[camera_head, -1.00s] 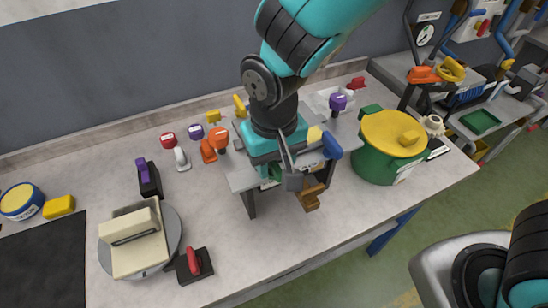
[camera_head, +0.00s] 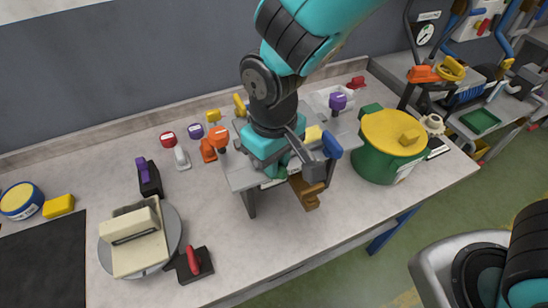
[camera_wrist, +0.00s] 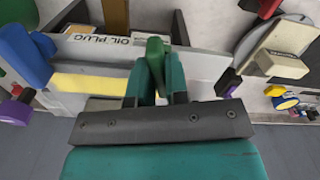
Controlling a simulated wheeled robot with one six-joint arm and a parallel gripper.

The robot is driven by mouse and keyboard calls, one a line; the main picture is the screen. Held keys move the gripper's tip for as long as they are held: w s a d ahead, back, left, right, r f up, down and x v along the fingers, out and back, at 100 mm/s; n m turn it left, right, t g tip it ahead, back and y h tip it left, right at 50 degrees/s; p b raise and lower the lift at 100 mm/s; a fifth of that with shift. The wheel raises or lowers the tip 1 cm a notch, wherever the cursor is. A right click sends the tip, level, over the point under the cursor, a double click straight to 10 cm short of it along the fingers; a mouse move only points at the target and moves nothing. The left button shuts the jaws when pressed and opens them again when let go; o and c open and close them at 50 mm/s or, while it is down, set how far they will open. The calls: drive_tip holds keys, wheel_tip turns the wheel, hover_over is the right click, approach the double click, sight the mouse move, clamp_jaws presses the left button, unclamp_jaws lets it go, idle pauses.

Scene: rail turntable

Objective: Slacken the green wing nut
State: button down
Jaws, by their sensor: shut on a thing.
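The green wing nut (camera_wrist: 155,52) stands upright in the middle of the wrist view, in front of a grey plate labelled OIL PLUG (camera_wrist: 190,62). My gripper (camera_wrist: 157,80) is shut on it, with one teal finger on each side. The lower part of the nut is hidden between the fingers.
A blue knob (camera_head: 332,145) and a brown part (camera_head: 306,191) are close to my gripper. A green pot with a yellow lid (camera_head: 393,135) stands to the right. A round turntable with a cream block (camera_head: 135,240) is at the left. The front bench middle is clear.

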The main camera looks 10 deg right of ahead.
drive_tip(key=n, duration=0.7)
drive_tip(key=shift+r, duration=0.1)
drive_tip(key=n, duration=0.6)
drive_tip(key=shift+n, duration=0.4)
drive_tip(key=c, duration=1.1)
unclamp_jaws()
wheel_tip(320, 180, up, 17)
drive_tip(key=shift+r+b, duration=0.2)
drive_tip(key=shift+b, duration=1.05)
